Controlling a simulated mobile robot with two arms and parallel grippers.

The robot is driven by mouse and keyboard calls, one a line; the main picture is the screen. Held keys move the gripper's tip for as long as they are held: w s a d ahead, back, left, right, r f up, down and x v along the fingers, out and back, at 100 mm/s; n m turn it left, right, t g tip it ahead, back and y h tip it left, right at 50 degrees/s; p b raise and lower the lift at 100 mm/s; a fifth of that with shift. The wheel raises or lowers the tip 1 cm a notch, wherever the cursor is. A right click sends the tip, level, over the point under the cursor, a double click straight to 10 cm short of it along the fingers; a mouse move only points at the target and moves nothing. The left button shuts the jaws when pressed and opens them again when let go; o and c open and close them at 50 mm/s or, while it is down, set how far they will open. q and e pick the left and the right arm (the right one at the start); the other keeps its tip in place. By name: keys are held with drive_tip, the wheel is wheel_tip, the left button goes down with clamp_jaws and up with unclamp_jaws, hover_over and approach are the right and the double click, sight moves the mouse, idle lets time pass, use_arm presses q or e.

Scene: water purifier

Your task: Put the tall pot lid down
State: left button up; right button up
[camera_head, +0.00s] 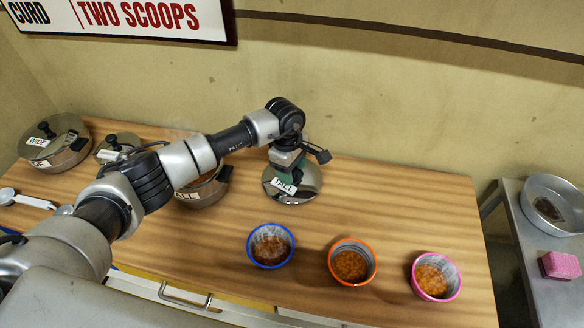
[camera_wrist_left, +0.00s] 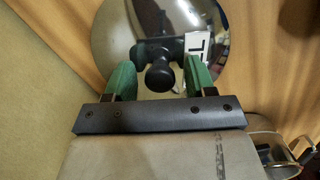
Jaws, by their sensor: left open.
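The tall pot lid (camera_head: 291,190), a shiny metal disc with a "TALL" label, lies on the wooden counter right of the pot labelled "TALL" (camera_head: 203,191). My left gripper (camera_head: 285,165) is directly over the lid. In the left wrist view the lid (camera_wrist_left: 112,38) shows its black knob between the green fingers of my left gripper (camera_wrist_left: 160,78). The fingers are open, with a gap on each side of the knob. The tall pot is partly hidden behind my left arm. My right gripper is not in view.
A pot labelled "WIDE" (camera_head: 55,143) and a smaller lidded pot (camera_head: 117,146) stand at the back left. Blue (camera_head: 271,246), orange (camera_head: 351,262) and pink (camera_head: 434,276) bowls line the front. A side table (camera_head: 545,290) holds a metal pan (camera_head: 553,203) and pink sponge (camera_head: 560,266). The counter's right part is clear.

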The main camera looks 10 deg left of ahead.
use_arm(q)
drive_tip(key=shift+r, duration=0.25)
wheel_tip(320, 180, up, 12)
drive_tip(key=a+b, duration=0.1)
drive_tip(key=shift+w+a+f, duration=0.15)
drive_tip(key=shift+w+a, duration=0.05)
idle(0.3)
